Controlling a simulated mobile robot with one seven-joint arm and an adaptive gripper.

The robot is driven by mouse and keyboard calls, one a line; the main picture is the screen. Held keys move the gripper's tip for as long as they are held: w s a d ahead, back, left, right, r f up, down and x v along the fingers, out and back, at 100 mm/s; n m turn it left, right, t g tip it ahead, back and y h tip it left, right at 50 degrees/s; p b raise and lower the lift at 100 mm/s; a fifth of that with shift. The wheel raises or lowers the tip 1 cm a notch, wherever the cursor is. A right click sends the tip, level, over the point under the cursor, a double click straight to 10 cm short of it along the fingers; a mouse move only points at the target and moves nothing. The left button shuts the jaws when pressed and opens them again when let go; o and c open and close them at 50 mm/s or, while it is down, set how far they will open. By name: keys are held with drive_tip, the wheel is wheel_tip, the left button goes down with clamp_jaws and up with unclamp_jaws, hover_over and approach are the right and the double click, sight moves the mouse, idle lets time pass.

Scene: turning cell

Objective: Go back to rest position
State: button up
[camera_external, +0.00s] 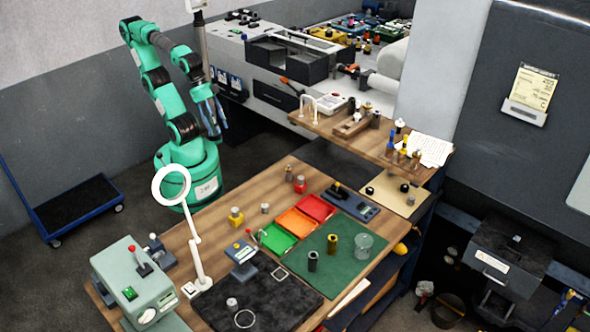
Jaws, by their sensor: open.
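My arm is green and black and stands behind the wooden bench (218,225), at the upper left of the view. It is raised and folded, with its end hanging down. My gripper (214,122) points downward in the air, to the left of the grey machine and above and behind the bench. Its dark fingers look narrow at this size. No object shows between them, and it touches nothing that I can see.
The bench holds a white ring lamp (196,245), red, orange and green trays (296,222), a green mat (345,240) and a grey-green machine (135,280). A grey machine (270,95) stands right of my gripper. A blue cart (75,210) stands on the left floor.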

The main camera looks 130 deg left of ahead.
wheel_tip(320, 180, down, 3)
drive_tip(key=shift+r+b, duration=0.2)
drive_tip(key=shift+b, duration=0.6)
